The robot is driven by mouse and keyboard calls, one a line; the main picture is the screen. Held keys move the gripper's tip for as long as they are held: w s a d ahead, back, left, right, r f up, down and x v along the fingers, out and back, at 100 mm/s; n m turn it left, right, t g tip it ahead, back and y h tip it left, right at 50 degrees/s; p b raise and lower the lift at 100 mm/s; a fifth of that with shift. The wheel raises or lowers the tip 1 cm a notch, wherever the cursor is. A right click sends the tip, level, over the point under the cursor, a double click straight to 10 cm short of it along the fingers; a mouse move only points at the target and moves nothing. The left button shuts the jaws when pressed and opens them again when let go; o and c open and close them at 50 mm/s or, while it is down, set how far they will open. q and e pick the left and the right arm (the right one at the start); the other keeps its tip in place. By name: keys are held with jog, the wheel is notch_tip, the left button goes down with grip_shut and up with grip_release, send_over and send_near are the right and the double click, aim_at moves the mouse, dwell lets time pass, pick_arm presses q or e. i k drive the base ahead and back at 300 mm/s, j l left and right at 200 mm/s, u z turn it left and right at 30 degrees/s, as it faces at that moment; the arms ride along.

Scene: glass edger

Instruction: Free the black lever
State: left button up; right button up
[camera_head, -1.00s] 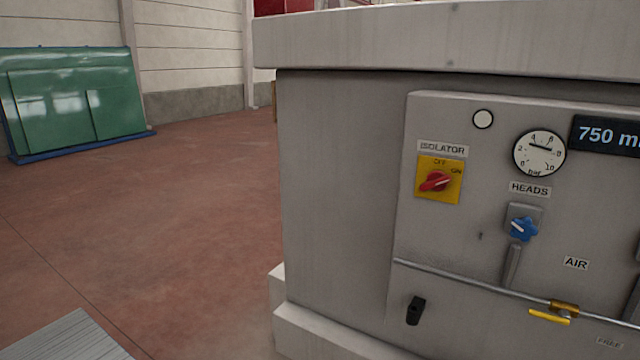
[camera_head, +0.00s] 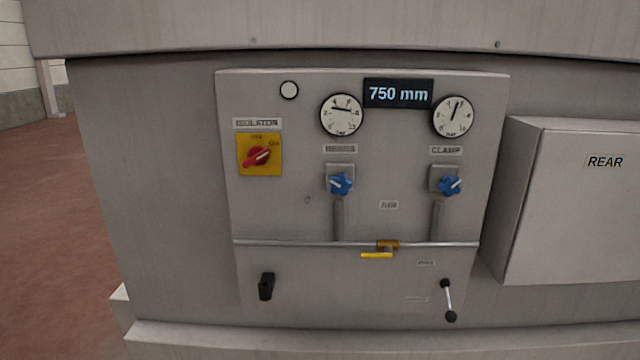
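The grey control panel (camera_head: 290,210) is in front of me in the head view. At its lower right is a lever with a bright metal shaft and black ends (camera_head: 449,301), standing nearly upright and tilted slightly. A short black handle (camera_head: 266,286) is at the panel's lower left; I cannot tell which of the two is meant by the black lever. Neither of my grippers is in view.
Above are a yellow isolator with a red knob (camera_head: 257,156), two gauges, a 750 mm display (camera_head: 398,93) and two blue knobs. A yellow-handled valve (camera_head: 377,254) is on a horizontal pipe. A box marked REAR (camera_head: 585,215) juts out at right. Open floor lies left.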

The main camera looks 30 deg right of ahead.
aim_at(451, 316)
jog(key=z, duration=1.8)
